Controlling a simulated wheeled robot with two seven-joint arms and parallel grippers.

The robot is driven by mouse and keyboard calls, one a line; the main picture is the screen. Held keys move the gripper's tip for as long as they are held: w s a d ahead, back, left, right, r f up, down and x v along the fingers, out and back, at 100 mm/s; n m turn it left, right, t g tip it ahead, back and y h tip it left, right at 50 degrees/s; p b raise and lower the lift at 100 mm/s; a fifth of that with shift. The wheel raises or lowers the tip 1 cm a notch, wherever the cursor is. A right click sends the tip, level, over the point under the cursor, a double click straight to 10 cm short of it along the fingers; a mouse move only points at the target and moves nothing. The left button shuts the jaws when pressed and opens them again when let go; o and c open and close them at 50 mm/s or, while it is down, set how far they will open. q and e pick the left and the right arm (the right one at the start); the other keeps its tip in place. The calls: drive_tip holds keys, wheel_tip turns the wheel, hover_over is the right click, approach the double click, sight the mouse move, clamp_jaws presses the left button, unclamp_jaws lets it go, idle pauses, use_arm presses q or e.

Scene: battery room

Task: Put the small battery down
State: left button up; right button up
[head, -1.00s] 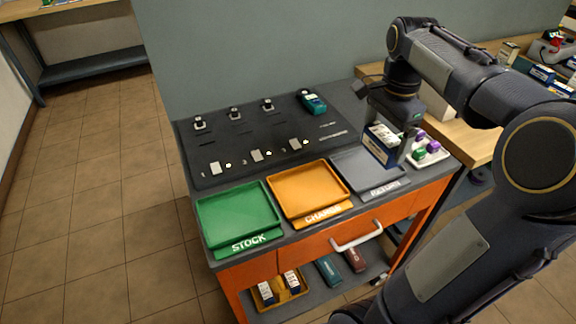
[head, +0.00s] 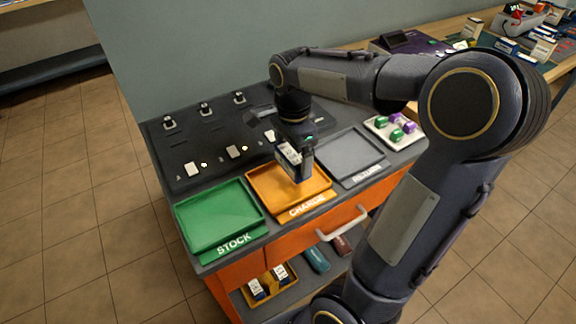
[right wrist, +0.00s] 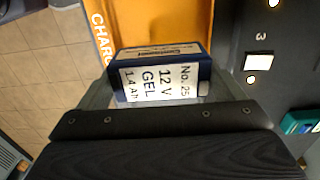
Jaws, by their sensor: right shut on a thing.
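The small battery (head: 289,159) is dark blue with a white label. In the right wrist view the battery (right wrist: 160,80) reads "No. 25 12 V GEL 1.4 Ah". My right gripper (head: 299,147) is shut on it and holds it over the orange CHARGE tray (head: 261,185). The tray also shows behind the battery in the right wrist view (right wrist: 150,22). I cannot tell how far the battery is above the tray floor. My left gripper is not in view.
The empty green STOCK tray (head: 217,216) is left of the orange one, and the empty grey RETURN tray (head: 348,155) is right. A black panel (head: 185,150) with several fittings lies behind. A white tray (head: 400,140) with green and purple pieces stands at the right.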

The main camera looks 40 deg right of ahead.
sight(288, 166)
drive_tip(key=f, duration=0.1)
drive_tip(key=a+f, duration=0.1)
drive_tip(key=f, duration=0.1)
drive_tip(key=shift+w+f, duration=0.2)
drive_tip(key=shift+f, duration=0.4)
drive_tip(key=shift+f+b, duration=0.1)
drive_tip(key=shift+b, duration=0.2)
drive_tip(key=o, duration=1.2)
